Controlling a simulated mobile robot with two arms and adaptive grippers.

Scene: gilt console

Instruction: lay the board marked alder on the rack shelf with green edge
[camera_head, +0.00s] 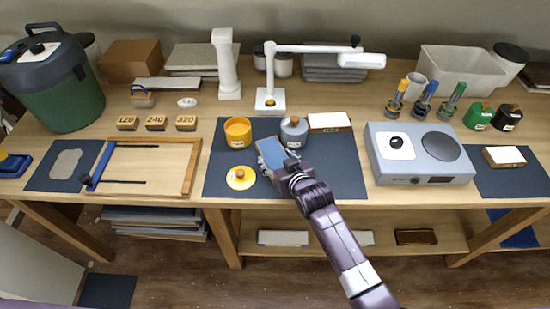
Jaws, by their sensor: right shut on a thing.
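My right gripper (287,170) reaches in from the lower right over the dark mat. It is shut on a flat rectangular piece with a blue-grey face and thin tan edge (270,152); its far part sticks out beyond the fingers, and I see no readable mark on it. A white-topped board with a marked wooden front edge (330,121) lies at the mat's back edge. A similar board (504,156) lies on the right mat. Their marks are too small to read, so I cannot tell which is alder. I make out no green-edged rack shelf. My left gripper is out of view.
A grey-blue jar (294,132) stands right beside the held piece. An orange pot (237,133) and a yellow lid (240,177) are to its left. A grey device (418,154) is to the right. The dark mat (335,180) is bare at its front right.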

